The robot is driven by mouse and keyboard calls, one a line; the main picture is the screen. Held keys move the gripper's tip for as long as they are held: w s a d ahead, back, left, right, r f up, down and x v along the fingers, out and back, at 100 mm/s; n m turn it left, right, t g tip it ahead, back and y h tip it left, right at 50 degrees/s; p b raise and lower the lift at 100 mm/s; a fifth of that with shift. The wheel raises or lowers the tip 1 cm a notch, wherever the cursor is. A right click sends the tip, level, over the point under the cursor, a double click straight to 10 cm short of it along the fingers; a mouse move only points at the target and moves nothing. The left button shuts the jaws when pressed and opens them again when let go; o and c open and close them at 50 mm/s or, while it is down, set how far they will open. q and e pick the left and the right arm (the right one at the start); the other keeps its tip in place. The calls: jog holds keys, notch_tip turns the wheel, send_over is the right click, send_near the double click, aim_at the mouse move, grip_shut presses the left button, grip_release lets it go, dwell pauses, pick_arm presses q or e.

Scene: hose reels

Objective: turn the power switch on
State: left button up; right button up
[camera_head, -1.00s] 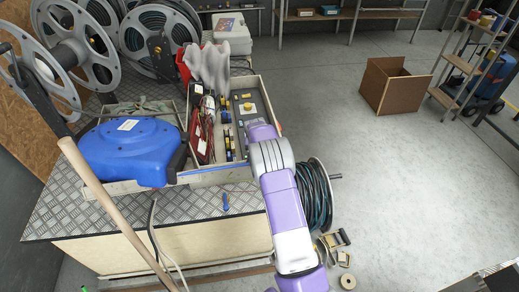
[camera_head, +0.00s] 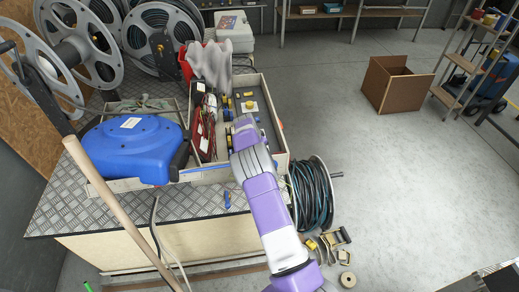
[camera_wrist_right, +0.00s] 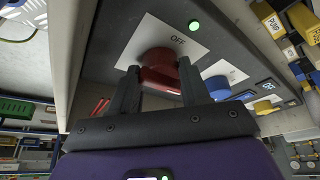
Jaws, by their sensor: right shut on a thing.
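A red rotary switch (camera_wrist_right: 160,58) sits on a white plate marked OFF (camera_wrist_right: 178,38) in the right wrist view. My right gripper (camera_wrist_right: 159,78) is shut on the red switch, one dark finger on each side of it. In the head view my purple right arm reaches over the tray on the bench, and its gripper (camera_head: 241,124) is at the panel inside; the arm hides the red switch there. A small green light (camera_wrist_right: 194,27) shows next to the plate. My left gripper is in neither view.
A blue knob (camera_wrist_right: 217,87) and a yellow knob (camera_wrist_right: 263,107) stand on the same panel beside my gripper. A blue hose reel (camera_head: 132,150), a grey glove (camera_head: 211,65) and a wooden pole (camera_head: 115,205) are left of my arm.

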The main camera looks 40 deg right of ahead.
jog(key=shift+w+d+r, duration=0.15)
jog(key=shift+w+r, duration=0.1)
jog(key=o, duration=1)
jog(key=shift+f, duration=0.15)
jog(key=shift+s, duration=0.1)
jog(key=p+v, duration=0.1)
jog(key=v, duration=0.6)
jog(key=shift+r, duration=0.3)
